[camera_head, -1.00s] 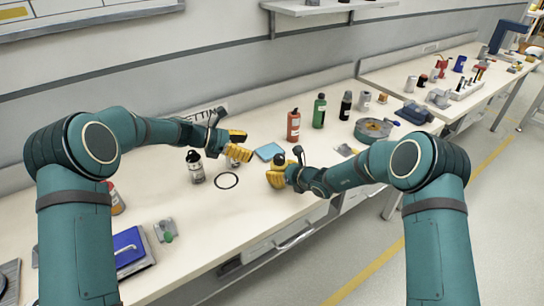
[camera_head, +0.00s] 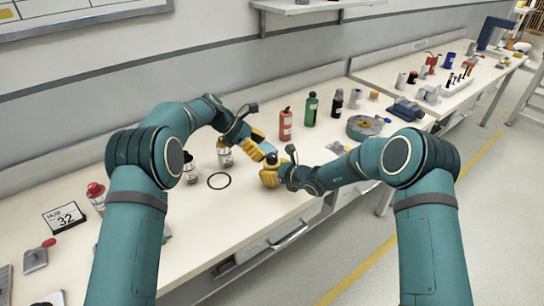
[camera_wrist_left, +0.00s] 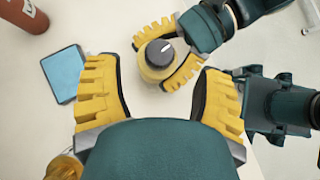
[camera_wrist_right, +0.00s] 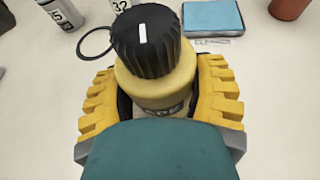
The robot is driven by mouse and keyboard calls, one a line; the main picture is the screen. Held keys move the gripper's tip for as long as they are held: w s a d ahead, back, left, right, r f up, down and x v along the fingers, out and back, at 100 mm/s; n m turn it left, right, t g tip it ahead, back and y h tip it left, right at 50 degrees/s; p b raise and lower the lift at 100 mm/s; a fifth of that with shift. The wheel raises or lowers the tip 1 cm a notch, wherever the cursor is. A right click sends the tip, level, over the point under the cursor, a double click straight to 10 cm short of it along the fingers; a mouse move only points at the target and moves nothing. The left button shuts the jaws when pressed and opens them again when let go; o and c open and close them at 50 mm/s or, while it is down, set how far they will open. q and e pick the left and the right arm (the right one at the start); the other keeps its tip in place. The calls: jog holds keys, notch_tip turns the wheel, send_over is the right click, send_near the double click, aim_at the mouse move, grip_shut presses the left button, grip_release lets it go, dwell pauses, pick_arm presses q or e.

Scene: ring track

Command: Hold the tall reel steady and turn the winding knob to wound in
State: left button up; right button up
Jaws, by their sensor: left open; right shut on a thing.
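The tall reel is a pale yellow upright cylinder (camera_wrist_right: 160,85) with a label, topped by a ribbed black winding knob (camera_wrist_right: 144,40) with a white mark. My right gripper (camera_wrist_right: 160,105) is shut around the reel body below the knob; it also shows in the head view (camera_head: 271,175). My left gripper (camera_head: 258,146) is open and empty, close to the reel and on its far side in the head view. In the left wrist view, the knob (camera_wrist_left: 160,52) lies ahead between the open left fingers (camera_wrist_left: 158,90), apart from them; its white mark points up and right.
A flat blue box (camera_wrist_left: 65,75) lies beside the reel. A black ring (camera_head: 219,181) lies left of it on the table. Red (camera_head: 285,125) and green (camera_head: 310,110) bottles stand behind. A round tin (camera_head: 365,127) is farther right.

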aim_at(271, 155)
pick_arm(q)
jog(key=shift+x, duration=2.7)
jog(key=shift+c, duration=0.2)
grip_shut()
